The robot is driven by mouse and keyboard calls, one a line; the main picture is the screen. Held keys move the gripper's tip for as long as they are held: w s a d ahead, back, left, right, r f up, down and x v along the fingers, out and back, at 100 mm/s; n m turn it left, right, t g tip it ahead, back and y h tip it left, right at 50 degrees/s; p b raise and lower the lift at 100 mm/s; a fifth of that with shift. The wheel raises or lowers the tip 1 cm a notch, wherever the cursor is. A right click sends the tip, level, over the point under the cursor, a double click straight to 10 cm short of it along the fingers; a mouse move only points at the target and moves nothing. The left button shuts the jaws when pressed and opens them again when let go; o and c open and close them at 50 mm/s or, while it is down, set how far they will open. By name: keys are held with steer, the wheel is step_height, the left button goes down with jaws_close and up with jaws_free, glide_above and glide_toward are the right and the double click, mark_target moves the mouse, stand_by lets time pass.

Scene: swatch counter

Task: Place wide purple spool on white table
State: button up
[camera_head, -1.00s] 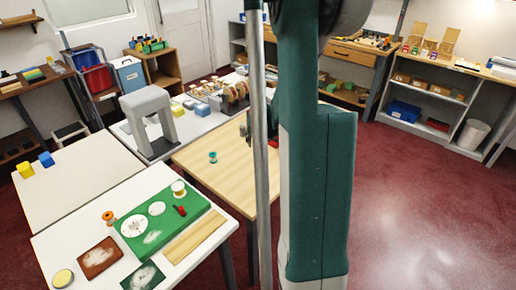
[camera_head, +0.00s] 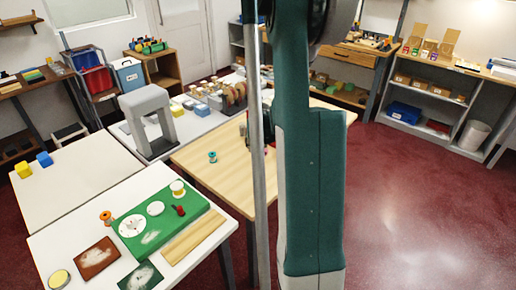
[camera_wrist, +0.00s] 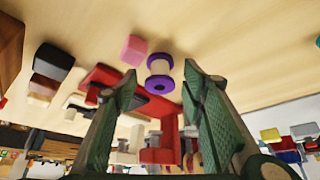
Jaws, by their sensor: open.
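The wide purple spool (camera_wrist: 159,76), with purple flanges and a pale core, is on the light wood surface in the wrist view. My gripper (camera_wrist: 161,82) is open, with one green finger on each side of the spool's near end; I cannot tell whether they touch it. In the head view the spool and my gripper are hidden behind my arm. White tables show there: a front one (camera_head: 60,238) bearing a green board, a left one (camera_head: 80,185) and a back one (camera_head: 195,122).
A pink block (camera_wrist: 134,50) is close left of the spool. Dark and red items crowd the left and beyond. A teal spool (camera_head: 212,157) stands on the wooden table (camera_head: 200,180).

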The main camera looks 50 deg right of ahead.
steer(key=c, duration=0.9)
steer(key=shift+r, duration=0.1)
steer(key=shift+r+p, duration=1.3)
steer(key=shift+r, duration=3.65)
